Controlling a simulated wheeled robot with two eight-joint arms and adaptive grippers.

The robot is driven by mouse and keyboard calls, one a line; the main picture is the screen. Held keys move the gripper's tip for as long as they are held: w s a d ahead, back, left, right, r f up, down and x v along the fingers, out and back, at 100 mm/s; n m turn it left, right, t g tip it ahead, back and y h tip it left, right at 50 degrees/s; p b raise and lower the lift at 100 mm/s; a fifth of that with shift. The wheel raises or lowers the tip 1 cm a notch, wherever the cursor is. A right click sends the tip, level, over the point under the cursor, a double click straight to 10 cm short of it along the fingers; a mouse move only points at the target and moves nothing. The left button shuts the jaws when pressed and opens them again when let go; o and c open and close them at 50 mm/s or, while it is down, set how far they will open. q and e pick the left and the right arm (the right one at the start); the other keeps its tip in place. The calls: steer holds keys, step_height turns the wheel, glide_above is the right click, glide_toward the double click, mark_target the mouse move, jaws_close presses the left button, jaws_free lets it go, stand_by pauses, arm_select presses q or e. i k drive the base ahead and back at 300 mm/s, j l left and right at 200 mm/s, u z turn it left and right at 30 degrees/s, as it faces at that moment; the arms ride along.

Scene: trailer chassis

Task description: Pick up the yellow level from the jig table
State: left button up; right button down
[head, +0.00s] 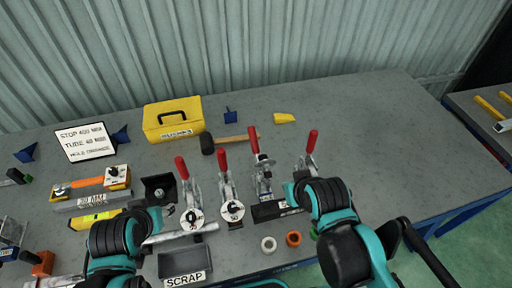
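A yellow level (92,220) lies on the grey jig table (380,135) at the left, in front of a grey block labelled 30 MM. My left arm partly covers its right end. My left gripper (158,189) appears as a dark shape to the right of the level and slightly farther back, apart from it. My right gripper (270,210) seems to be the dark shape near the toggle clamps, far to the right of the level. The fingers of both are too small and dark to read.
Red-handled toggle clamps (228,195), a SCRAP tray (184,262) and a hammer (235,139) occupy the middle. A yellow case (173,120) and a sign (85,142) stand behind. The table's right side is clear.

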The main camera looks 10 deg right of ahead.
mark_target(83, 223)
steer(key=j+u, duration=0.2)
steer(key=u, duration=0.15)
steer(key=j+u, duration=0.5)
steer(key=u, duration=0.2)
steer(key=i+j+z, duration=0.2)
steer(key=j+z, duration=0.15)
steer(key=i+j+z, duration=0.1)
steer(key=j+z, duration=0.2)
steer(key=j, duration=0.25)
steer(key=j+z, duration=0.35)
steer(key=j, duration=0.15)
steer(key=i, duration=0.05)
